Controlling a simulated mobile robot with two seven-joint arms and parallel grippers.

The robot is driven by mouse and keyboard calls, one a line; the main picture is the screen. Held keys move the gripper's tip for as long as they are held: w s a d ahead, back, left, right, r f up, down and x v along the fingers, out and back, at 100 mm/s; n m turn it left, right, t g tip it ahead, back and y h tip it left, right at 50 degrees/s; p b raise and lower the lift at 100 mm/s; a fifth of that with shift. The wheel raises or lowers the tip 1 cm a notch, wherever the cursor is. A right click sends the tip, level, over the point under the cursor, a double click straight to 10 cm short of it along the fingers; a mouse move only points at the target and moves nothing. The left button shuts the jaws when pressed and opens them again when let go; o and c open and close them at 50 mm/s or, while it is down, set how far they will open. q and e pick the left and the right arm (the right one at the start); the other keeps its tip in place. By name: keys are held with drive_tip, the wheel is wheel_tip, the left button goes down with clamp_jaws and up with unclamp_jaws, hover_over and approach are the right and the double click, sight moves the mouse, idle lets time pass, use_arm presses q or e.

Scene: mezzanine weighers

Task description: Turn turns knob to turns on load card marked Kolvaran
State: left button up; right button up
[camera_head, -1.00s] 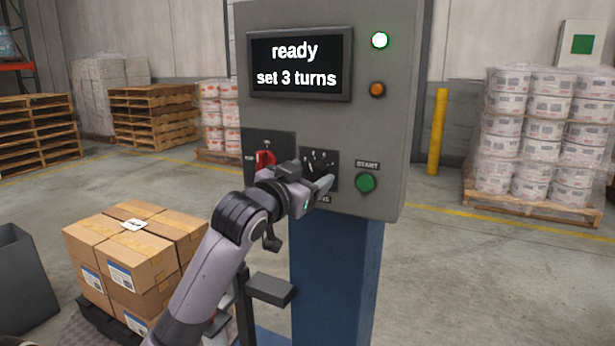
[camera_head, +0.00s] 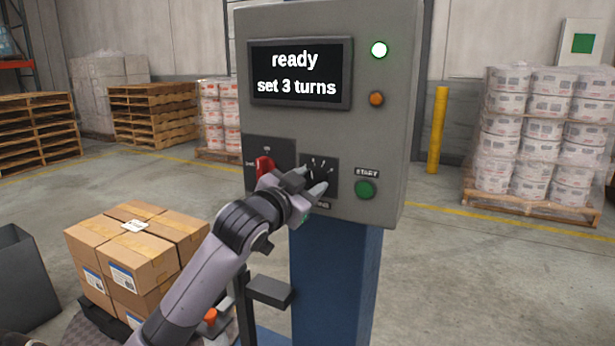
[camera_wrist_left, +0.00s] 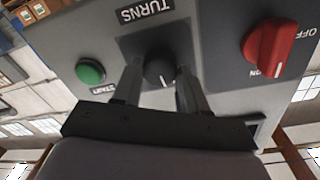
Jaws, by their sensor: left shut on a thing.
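The grey control box (camera_head: 385,135) has a screen (camera_head: 299,74) reading "ready" and "set 3 turns". The black turns knob (camera_wrist_left: 160,68) sits on a dark plate labelled TURNS, with a white pointer line on it. My left gripper (camera_head: 308,180) is at the knob, and in the left wrist view its two fingers (camera_wrist_left: 157,80) are shut on either side of it. In the head view the fingers partly hide the knob and its dial marks. A small white card (camera_head: 134,226) lies on the stacked cartons; its writing is too small to read. My right gripper is out of view.
A red switch knob (camera_head: 264,167) is left of the dial and a green START button (camera_head: 365,190) is right of it. Cartons (camera_head: 140,255) stand at lower left. Pallets and wrapped pails stand behind.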

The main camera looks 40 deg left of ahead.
use_arm(q)
drive_tip(key=shift+r+m+p, duration=0.2)
drive_tip(key=shift+m+p, duration=0.45)
drive_tip(key=shift+m, duration=0.25)
drive_tip(key=shift+m+p, duration=0.9)
drive_tip(key=shift+m, duration=0.1)
drive_tip(key=shift+f+m+p, duration=0.15)
drive_tip(key=shift+m+p, duration=0.45)
drive_tip(key=shift+m, duration=0.2)
drive_tip(key=o, duration=1.1)
drive_tip(key=shift+c, duration=0.2)
drive_tip(key=v, duration=0.7)
drive_tip(key=shift+b, duration=0.4)
